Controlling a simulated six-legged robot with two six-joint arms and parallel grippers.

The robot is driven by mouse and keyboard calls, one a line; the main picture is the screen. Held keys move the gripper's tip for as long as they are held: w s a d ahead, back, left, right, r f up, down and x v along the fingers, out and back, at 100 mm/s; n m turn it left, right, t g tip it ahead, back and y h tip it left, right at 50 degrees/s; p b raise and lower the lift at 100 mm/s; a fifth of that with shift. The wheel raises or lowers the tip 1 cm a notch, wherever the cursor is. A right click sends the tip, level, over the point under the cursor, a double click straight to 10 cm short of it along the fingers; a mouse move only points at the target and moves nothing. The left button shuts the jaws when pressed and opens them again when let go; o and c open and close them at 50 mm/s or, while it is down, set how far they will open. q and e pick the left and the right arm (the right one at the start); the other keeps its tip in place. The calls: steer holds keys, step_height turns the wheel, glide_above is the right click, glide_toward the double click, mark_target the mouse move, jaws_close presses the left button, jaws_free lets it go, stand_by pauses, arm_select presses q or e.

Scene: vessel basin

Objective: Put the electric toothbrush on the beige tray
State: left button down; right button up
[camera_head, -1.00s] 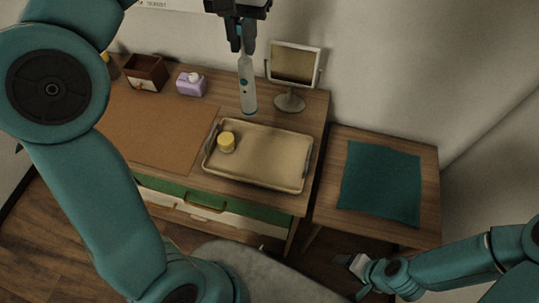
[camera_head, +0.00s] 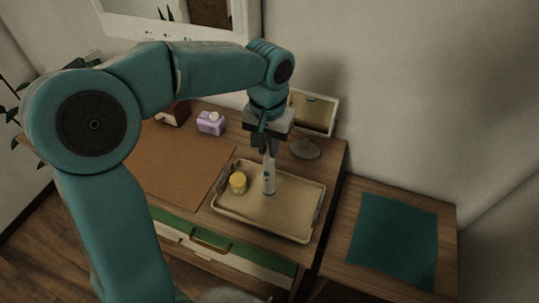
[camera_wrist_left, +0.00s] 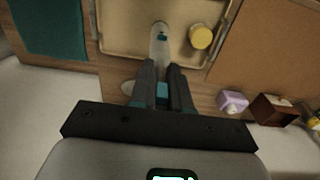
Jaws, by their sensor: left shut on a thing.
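The electric toothbrush (camera_head: 268,180), white with a blue-green part, hangs upright from my left gripper (camera_head: 266,149). The gripper is shut on its upper part. In the head view the toothbrush's lower end is over the beige tray (camera_head: 290,225), and I cannot tell whether it touches the tray floor. The left wrist view shows the toothbrush (camera_wrist_left: 159,42) between the fingers (camera_wrist_left: 162,80), with the tray (camera_wrist_left: 120,38) beyond. My right gripper is not in view.
A yellow-lidded jar (camera_head: 238,182) stands on the tray, left of the toothbrush. A mirror (camera_head: 314,112) stands behind the tray. A purple dispenser (camera_head: 211,123) is at the back left. A brown mat (camera_head: 180,165) lies left of the tray, and a teal cloth (camera_head: 398,235) on the right table.

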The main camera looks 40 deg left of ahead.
arm_select(q)
steer(key=shift+f, duration=1.95)
steer(key=shift+f, duration=0.1)
steer(key=c, duration=1.1)
jaws_free()
steer(key=shift+d, duration=0.1)
step_height(320, 180, up, 12)
steer(key=shift+f, duration=0.25)
steer(key=shift+r, duration=0.45)
